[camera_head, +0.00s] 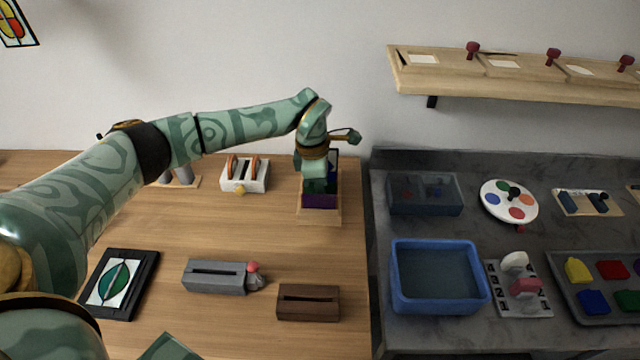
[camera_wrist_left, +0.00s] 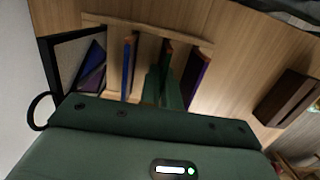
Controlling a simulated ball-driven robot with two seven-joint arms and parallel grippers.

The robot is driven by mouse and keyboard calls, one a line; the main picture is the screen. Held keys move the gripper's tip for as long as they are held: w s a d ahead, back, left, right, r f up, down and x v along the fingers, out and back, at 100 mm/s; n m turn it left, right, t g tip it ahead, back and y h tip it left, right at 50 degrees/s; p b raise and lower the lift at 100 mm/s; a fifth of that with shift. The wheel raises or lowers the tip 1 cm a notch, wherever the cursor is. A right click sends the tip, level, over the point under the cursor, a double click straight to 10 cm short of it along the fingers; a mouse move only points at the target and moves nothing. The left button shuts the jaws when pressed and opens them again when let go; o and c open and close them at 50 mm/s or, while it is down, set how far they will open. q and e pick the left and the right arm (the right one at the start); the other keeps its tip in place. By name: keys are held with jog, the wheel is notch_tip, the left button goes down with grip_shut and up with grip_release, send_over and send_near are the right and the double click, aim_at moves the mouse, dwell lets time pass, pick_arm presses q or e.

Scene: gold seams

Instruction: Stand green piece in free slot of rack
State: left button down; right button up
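The wooden rack (camera_head: 318,218) stands near the table's right edge. In the left wrist view its rail (camera_wrist_left: 140,28) and several upright thin pieces show, including a purple-blue piece (camera_wrist_left: 196,76) and a blue piece with an orange edge (camera_wrist_left: 128,66). My left gripper (camera_head: 318,182) is over the rack, pointing down. In the left wrist view its green fingers (camera_wrist_left: 164,88) close around a thin dark green piece (camera_wrist_left: 167,52) with a copper edge. This piece stands upright between the neighbouring pieces. Its lower edge and the slot are hidden.
A white holder with orange pieces (camera_head: 244,174) stands left of the rack. A grey slotted block (camera_head: 215,278) and a brown slotted block (camera_head: 308,302) lie in front. A blue bin (camera_head: 440,306) stands on the dark counter at right. Table between is clear.

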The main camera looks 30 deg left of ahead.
pick_arm(q)
jog(key=c, duration=1.1)
grip_release()
jog(key=shift+r, duration=0.1)
jog(key=shift+r+p, duration=2.7)
jog(key=shift+r, duration=0.7)
